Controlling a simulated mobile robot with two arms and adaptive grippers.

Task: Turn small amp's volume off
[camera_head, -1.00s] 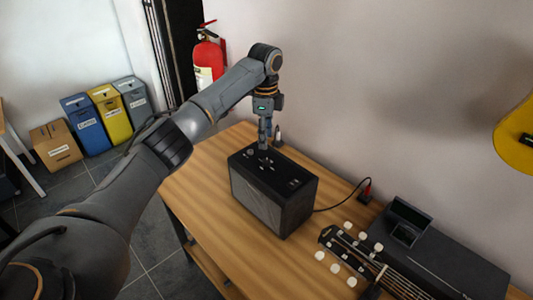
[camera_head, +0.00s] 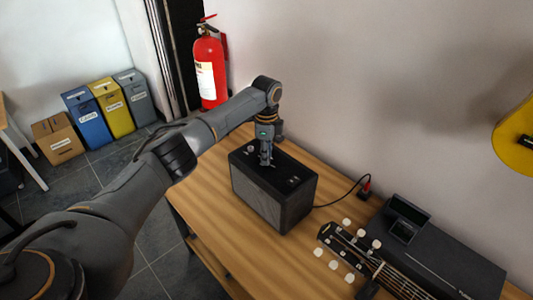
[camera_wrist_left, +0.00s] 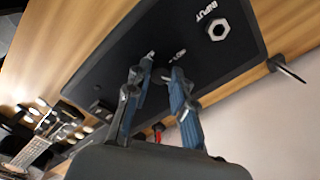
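The small amp (camera_head: 270,205) is a black box standing on the wooden table, with its control panel facing up. My left gripper (camera_head: 266,162) points down over the middle of that top panel. In the left wrist view my left gripper (camera_wrist_left: 158,78) has its two blue-grey fingers apart, with no thing clearly held between them. The fingertips are close to small controls on the panel (camera_wrist_left: 110,55); whether they touch is unclear. The input jack (camera_wrist_left: 218,29) shows beside a white label. The volume label cannot be read. My right gripper is not in view.
A black cable runs from the amp to a red-marked socket (camera_head: 366,190) near the wall. A fire extinguisher (camera_head: 209,75) stands behind.

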